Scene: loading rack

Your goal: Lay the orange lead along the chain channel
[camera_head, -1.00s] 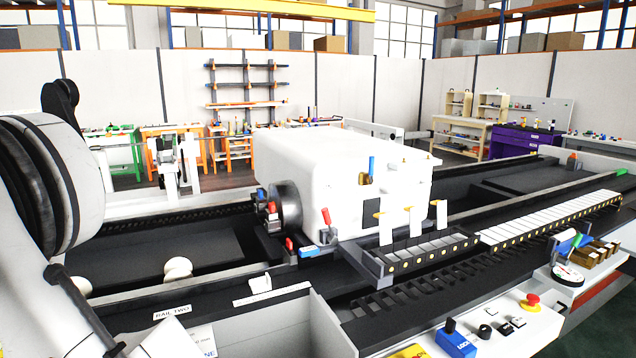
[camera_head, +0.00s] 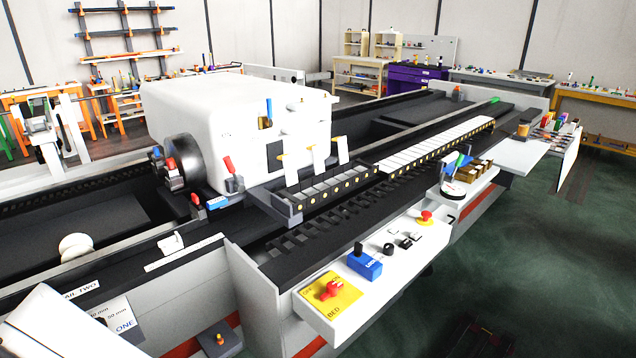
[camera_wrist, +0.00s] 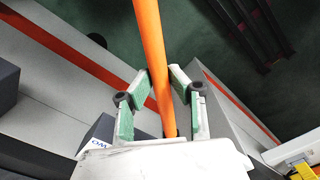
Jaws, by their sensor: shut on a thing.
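In the wrist view my gripper (camera_wrist: 162,82) has its two green-padded fingers on either side of an orange lead (camera_wrist: 149,35). It is shut on the lead, which runs from the top of the picture down between the fingers. The lead's far ends are out of view. In the head view the chain channel (camera_head: 331,193) is a dark segmented trough with yellow dots along its side. Its near section is open on top, with several white flaps (camera_head: 318,158) standing up. Its far section is covered by white lids (camera_head: 436,146). My gripper and the lead are not seen there.
A large white machine housing (camera_head: 235,120) with a dark chuck stands behind the channel. A control panel with a red emergency button (camera_head: 426,215), a blue box (camera_head: 365,264) and a yellow plate (camera_head: 330,294) lies in front.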

